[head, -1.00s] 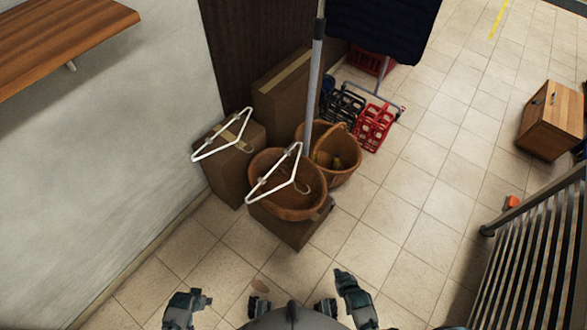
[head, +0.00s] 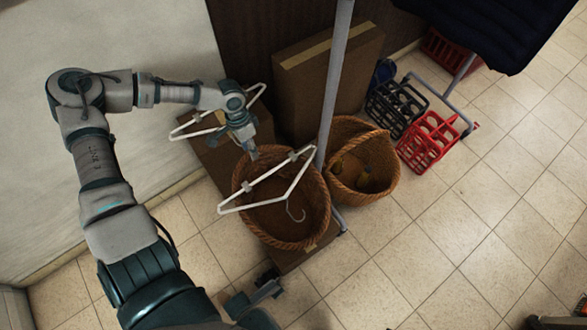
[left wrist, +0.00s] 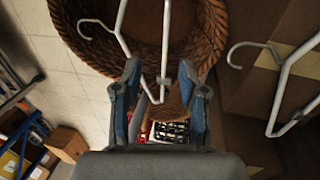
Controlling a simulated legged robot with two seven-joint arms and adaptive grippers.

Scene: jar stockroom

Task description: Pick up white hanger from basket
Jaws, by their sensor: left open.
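A white hanger (head: 265,178) lies tilted across the rim of the brown wicker basket (head: 318,222), its hook hanging over the basket's inside. My left gripper (head: 249,148) is open above the basket's far-left rim, close to one end of this hanger. In the left wrist view, the open fingers (left wrist: 164,92) stand either side of the hanger's bar (left wrist: 166,45); contact cannot be told. A second white hanger (head: 190,134) lies on a cardboard box, partly hidden by my left arm. A dark part at the bottom, likely my right gripper (head: 262,292), is cut off.
Another wicker basket (head: 385,180) stands right of the first, behind a grey pole (head: 336,80). A tall cardboard box (head: 320,90) stands behind. Black (head: 397,108) and red (head: 430,142) crates are farther right. The tiled floor at right is open.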

